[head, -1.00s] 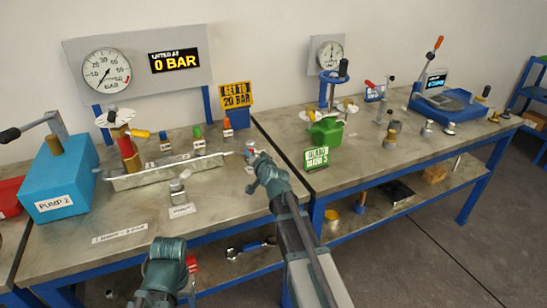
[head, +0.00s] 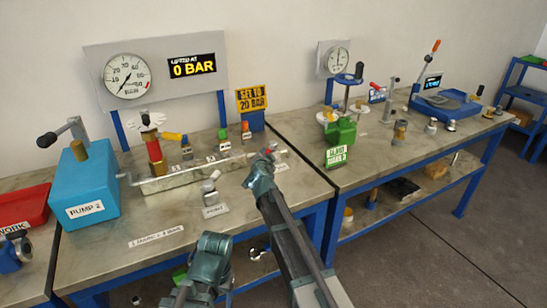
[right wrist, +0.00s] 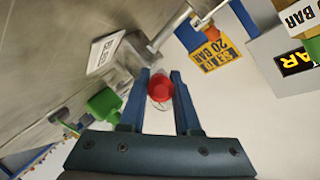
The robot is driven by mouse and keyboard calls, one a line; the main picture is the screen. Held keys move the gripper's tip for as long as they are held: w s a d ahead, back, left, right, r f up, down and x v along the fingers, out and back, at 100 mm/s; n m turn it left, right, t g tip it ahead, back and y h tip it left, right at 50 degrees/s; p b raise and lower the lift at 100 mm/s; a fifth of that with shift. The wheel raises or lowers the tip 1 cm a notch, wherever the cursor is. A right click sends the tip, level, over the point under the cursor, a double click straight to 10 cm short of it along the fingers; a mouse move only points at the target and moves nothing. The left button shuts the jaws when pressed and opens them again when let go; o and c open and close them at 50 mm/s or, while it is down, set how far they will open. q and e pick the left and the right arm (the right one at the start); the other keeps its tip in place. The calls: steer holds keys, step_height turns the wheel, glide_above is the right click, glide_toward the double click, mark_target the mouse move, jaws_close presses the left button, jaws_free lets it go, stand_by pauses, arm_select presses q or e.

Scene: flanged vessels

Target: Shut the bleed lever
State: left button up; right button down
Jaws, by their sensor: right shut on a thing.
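The bleed lever's red knob (right wrist: 160,87) sits between the two fingers of my right gripper (right wrist: 161,88) in the right wrist view. The gripper is shut on it. A metal rod and block stand beside a white label (right wrist: 106,48) that seems to read BLEED. In the head view my right gripper (head: 263,160) is at the right end of the left bench, with a bit of the red knob (head: 268,152) showing; the rest of the lever is mostly hidden. My left gripper (head: 213,243) is low in front of the bench, its fingers unclear.
The yellow SET TO 20 BAR sign (head: 252,98) stands behind. The blue pump (head: 88,185) is at left. The gauge panel display (head: 192,66) reads 0 BAR.

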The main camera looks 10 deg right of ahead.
steer(key=shift+w+a+m+g+h, duration=0.25)
steer(key=shift+a+m+h, duration=0.1)
steer(key=shift+m+h, duration=0.35)
steer(key=shift+w+a+m+g+h, duration=0.3)
steer(key=shift+m+h, duration=0.2)
steer(key=shift+h, duration=0.3)
steer(key=c, duration=0.6)
jaws_free()
arm_select(q)
steer(key=shift+a, duration=0.1)
arm_select(e)
steer(key=shift+s, duration=0.15)
